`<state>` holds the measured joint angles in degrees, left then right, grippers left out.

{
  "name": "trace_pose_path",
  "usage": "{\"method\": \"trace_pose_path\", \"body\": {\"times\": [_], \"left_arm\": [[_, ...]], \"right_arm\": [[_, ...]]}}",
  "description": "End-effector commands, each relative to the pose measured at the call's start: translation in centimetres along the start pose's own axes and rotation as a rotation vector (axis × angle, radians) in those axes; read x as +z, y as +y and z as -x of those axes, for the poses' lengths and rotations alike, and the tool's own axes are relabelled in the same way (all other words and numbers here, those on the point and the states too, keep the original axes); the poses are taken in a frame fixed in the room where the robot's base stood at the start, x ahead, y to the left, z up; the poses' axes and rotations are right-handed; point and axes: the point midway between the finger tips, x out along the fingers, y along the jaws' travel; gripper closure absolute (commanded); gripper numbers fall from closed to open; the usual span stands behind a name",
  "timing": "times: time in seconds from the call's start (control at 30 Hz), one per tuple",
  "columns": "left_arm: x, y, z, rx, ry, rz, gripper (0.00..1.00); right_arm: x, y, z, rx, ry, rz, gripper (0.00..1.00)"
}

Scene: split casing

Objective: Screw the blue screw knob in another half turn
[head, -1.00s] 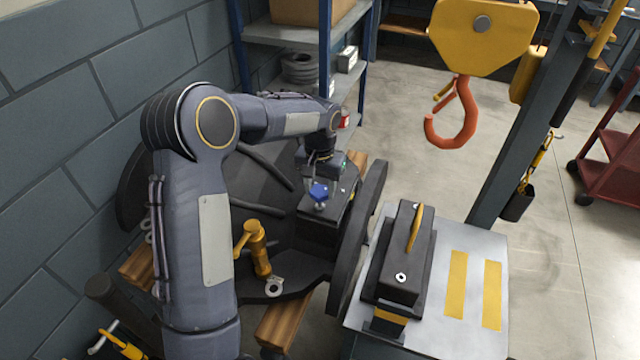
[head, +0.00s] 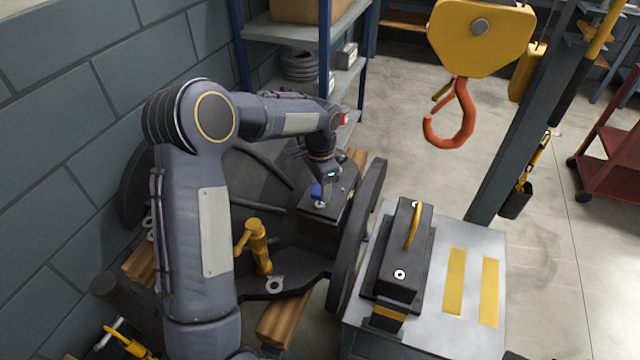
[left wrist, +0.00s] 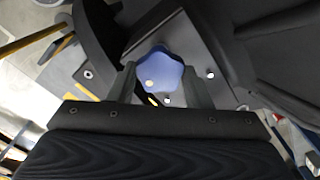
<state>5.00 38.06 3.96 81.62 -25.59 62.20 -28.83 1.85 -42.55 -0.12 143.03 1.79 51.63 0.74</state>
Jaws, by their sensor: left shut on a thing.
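The blue screw knob (head: 316,189) sits on top of a dark block (head: 318,228) inside the large dark casing (head: 300,268). My left gripper (head: 320,192) reaches down onto it and partly hides it in the head view. In the left wrist view the knob (left wrist: 160,72) shows as a lobed blue shape with a pale dot. The fingers of my left gripper (left wrist: 160,88) stand on either side of it, shut on it. My right gripper is in neither view.
A yellow-orange crank handle (head: 256,247) stands in the casing. A grey table (head: 470,240) bears a dark cover with a yellow handle (head: 413,225). An orange hook (head: 462,120) hangs above. Shelves (head: 300,55) stand behind.

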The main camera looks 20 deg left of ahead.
Motion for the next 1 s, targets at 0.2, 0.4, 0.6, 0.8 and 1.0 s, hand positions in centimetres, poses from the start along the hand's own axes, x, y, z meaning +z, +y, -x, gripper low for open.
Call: {"method": "trace_pose_path", "body": {"times": [0.2, 0.4, 0.6, 0.8, 1.0], "left_arm": [[0.05, 0.00, -0.01, 0.001, -0.001, -0.037, 0.78], [0.06, 0.00, -0.03, 0.001, -0.002, -0.042, 0.78], [0.06, -0.01, -0.03, 0.000, -0.002, -0.041, 0.78], [0.05, -0.01, -0.02, 0.000, -0.001, -0.041, 0.33], [0.03, -0.01, -0.01, 0.000, -0.001, -0.041, 0.33]], "right_arm": [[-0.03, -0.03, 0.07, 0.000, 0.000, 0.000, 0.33], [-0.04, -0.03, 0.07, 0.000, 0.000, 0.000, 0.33], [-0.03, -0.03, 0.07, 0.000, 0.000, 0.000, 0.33], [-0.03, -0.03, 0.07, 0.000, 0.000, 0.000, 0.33], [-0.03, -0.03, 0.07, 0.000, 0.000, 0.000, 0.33]]}}
